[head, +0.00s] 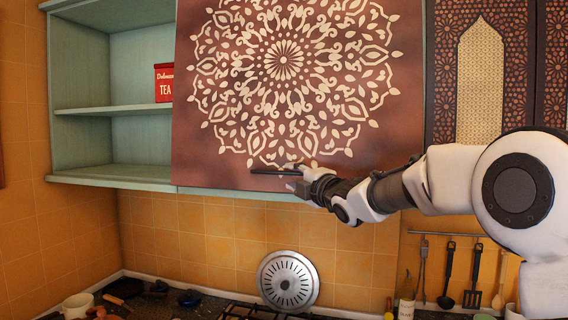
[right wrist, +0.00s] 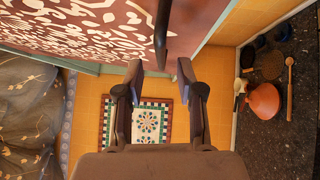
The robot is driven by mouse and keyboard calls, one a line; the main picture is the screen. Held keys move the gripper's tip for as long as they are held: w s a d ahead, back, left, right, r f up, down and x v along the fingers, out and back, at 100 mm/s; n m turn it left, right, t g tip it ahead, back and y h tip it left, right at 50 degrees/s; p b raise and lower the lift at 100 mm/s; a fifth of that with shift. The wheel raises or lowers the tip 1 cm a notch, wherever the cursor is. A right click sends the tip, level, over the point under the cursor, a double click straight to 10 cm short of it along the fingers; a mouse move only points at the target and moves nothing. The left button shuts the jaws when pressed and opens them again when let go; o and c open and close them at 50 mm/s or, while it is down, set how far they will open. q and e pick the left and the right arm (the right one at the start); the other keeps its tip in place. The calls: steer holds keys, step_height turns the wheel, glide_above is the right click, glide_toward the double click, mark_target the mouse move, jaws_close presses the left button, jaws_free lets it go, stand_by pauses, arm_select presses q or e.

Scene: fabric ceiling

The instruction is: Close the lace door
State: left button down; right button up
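The lace door (head: 283,90) is a brown panel with a cream lace medallion, at the top middle of the head view. To its left the cabinet (head: 80,120) stands open with its shelves showing. A dark bar handle (head: 275,171) is at the door's lower edge. My right gripper (head: 298,178) is at the handle's right end. In the right wrist view the gripper (right wrist: 160,70) has its fingers apart, with the handle (right wrist: 161,35) lined up between the tips. I cannot tell if they touch it. My left gripper is not in view.
A red tea tin (head: 164,82) stands on the cabinet's shelf near the door's left edge. Below are a stove, a round metal disc (head: 288,281) and a bottle (head: 407,296). Utensils (head: 449,273) hang at the right.

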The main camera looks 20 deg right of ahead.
mark_target(284, 173)
steer(key=p+x, duration=0.3)
steer(key=x, duration=0.2)
steer(key=shift+w+r, duration=0.1)
steer(key=shift+w, duration=0.05)
steer(key=shift+w+a, duration=0.15)
jaws_close()
